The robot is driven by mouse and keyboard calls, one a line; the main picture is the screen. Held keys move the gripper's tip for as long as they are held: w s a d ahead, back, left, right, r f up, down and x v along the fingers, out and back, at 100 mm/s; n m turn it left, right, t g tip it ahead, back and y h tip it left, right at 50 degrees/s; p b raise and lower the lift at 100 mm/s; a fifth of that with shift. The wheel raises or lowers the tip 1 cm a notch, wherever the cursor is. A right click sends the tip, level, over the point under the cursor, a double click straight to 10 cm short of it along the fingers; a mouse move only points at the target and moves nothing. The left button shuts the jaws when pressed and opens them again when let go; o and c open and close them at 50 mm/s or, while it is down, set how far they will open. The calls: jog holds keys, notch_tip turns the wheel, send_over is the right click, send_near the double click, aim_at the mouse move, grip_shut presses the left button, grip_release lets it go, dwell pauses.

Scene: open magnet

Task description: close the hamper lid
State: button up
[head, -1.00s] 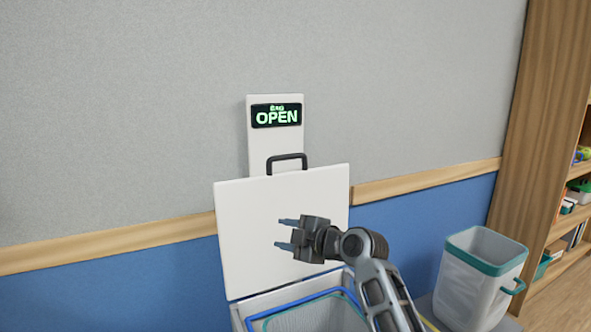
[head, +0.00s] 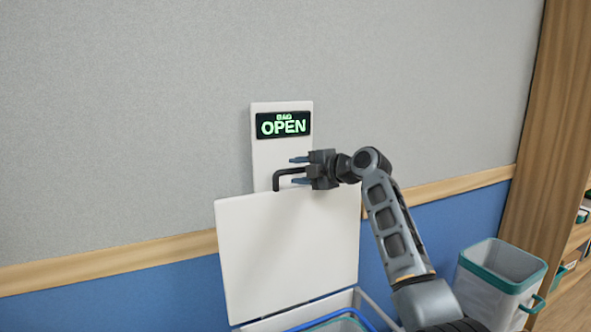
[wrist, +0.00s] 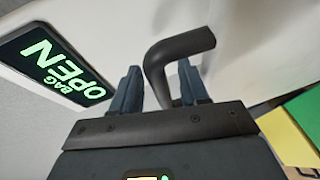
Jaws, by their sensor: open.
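The white hamper lid (head: 285,255) stands upright against the wall in the head view, with a black handle (head: 277,182) at its top edge. The hamper (head: 275,324) shows below, with a blue rim inside, mostly cut off by the frame. My gripper (head: 299,171) is open at the handle's right part, its fingers pointing left. In the wrist view, the dark bent handle (wrist: 178,52) crosses in front of my fingers (wrist: 160,88); part of it lies between them. I cannot tell whether they touch it.
A white panel with a lit "OPEN" sign (head: 283,125) is on the wall behind the lid. A pale bin with a teal rim (head: 497,280) stands to the right. A wooden shelf (head: 530,150) is at the far right. The wall above is clear.

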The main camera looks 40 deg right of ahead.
jog(key=shift+x, duration=0.85)
jog(key=shift+c, duration=0.2)
grip_shut()
